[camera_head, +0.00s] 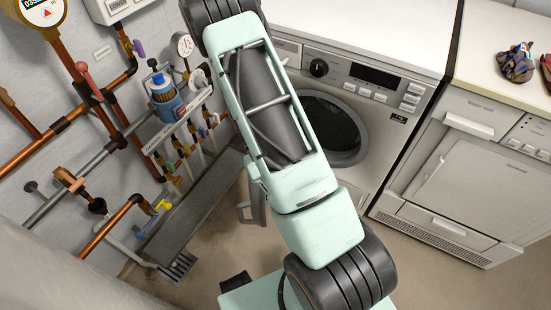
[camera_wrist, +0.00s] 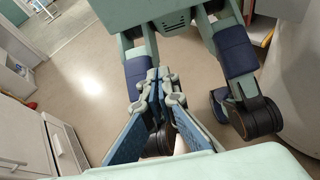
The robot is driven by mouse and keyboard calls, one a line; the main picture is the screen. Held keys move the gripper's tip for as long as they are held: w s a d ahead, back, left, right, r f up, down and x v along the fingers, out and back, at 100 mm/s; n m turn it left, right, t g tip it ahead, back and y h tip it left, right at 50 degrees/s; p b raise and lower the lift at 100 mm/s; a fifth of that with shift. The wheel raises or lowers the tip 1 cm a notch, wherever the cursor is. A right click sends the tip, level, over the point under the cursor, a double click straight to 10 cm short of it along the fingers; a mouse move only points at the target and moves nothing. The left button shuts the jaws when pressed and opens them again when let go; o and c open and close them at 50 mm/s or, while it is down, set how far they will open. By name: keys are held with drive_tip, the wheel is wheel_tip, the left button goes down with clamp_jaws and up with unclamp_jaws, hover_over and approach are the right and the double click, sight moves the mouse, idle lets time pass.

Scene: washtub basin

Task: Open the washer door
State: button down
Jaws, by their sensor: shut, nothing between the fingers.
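The washer (camera_head: 345,65) is a white front-loader at the centre top of the head view. Its round dark door (camera_head: 335,128) looks shut, and my arm covers its left part. The door's handle cannot be made out. My gripper (camera_wrist: 157,80) shows in the wrist view, with its fingers brought together and nothing between them. It points toward my own body and the floor, and no part of the washer door is recognisable in that view. In the head view my arm passes in front of the washer, and I cannot clearly make out the fingertips there.
A second white appliance (camera_head: 465,170) stands to the right of the washer, with crumpled cloth (camera_head: 515,62) on its top. Copper pipes, valves and gauges (camera_head: 185,48) line the left wall. A dark floor trough (camera_head: 190,215) runs below them. Brown floor (camera_head: 215,265) is open in front.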

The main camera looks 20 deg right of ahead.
drive_tip(key=w+d+r+m+t+y+p, duration=0.3)
drive_tip(key=w+d+m+t+y+p, duration=0.15)
drive_tip(key=d+m+t, duration=0.5)
drive_tip(key=w+d+r+m+t+y+p, duration=0.2)
drive_tip(key=w+d+m+t+y+p, duration=0.35)
drive_tip(key=m, duration=0.75)
drive_tip(key=w+a+f, duration=0.2)
drive_tip(key=a+f, duration=0.1)
drive_tip(key=a, duration=0.3)
drive_tip(key=w+a+f+t+h+b, duration=0.1)
drive_tip(key=w+a+f, duration=0.2)
drive_tip(key=a, duration=0.3)
drive_tip(key=shift+f+t, duration=0.3)
